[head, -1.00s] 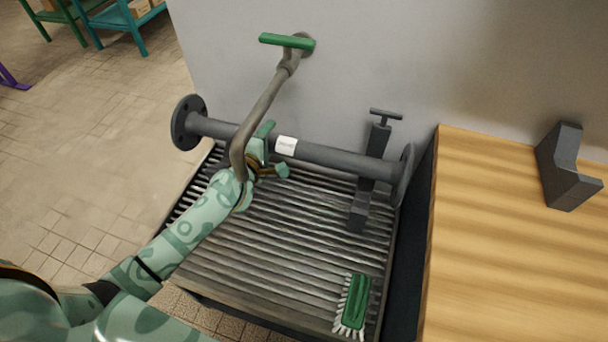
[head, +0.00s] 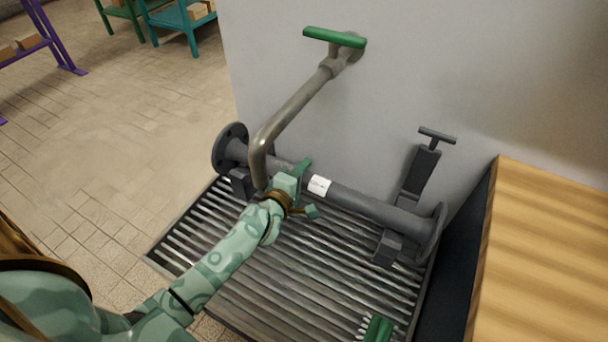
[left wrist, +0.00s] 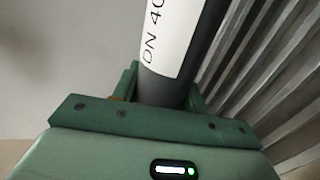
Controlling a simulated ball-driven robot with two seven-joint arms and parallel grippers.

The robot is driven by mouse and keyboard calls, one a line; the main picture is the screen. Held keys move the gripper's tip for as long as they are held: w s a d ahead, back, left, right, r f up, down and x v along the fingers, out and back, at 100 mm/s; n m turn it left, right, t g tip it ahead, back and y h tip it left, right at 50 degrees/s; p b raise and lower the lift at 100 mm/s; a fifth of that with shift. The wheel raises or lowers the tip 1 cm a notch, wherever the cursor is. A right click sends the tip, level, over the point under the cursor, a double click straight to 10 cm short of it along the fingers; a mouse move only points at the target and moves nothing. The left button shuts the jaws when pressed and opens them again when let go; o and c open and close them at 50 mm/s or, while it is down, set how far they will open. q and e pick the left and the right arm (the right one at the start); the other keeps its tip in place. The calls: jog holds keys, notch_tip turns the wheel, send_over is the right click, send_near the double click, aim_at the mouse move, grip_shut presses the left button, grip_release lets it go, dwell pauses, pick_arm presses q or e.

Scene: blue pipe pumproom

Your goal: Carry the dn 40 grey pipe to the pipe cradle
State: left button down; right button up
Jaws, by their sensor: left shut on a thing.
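The grey pipe (head: 370,205), with a round flange at each end and a white label, lies across the slatted tray. In the left wrist view its label (left wrist: 168,30) shows "DN 40". My left gripper (head: 298,190) is shut around the pipe just left of the label. Dark supports (head: 388,248), seemingly the pipe cradle, show below the pipe near its right end and at its left end (head: 241,183). The right one has a tall back with a T-handle. I cannot tell whether the pipe touches them. My right gripper is out of view.
A bent grey tap pipe (head: 290,115) with a green handle (head: 335,37) hangs over my gripper. A green brush (head: 378,328) lies on the slatted tray (head: 270,295). A wooden counter (head: 545,260) is at right, a wall behind. Open floor lies left.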

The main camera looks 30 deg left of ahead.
pick_arm(q)
jog(key=shift+r, duration=0.1)
jog(key=c, duration=0.8)
grip_release()
jog(key=shift+o, duration=0.2)
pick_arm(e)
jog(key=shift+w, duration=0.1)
pick_arm(q)
jog(key=shift+s+r, duration=0.1)
jog(key=shift+s, duration=0.05)
jog(key=s+r+p, duration=0.2)
jog(key=s+p, duration=0.1)
jog(key=s, duration=0.8)
jog(key=shift+s+d, duration=0.3)
jog(key=shift+d, duration=0.05)
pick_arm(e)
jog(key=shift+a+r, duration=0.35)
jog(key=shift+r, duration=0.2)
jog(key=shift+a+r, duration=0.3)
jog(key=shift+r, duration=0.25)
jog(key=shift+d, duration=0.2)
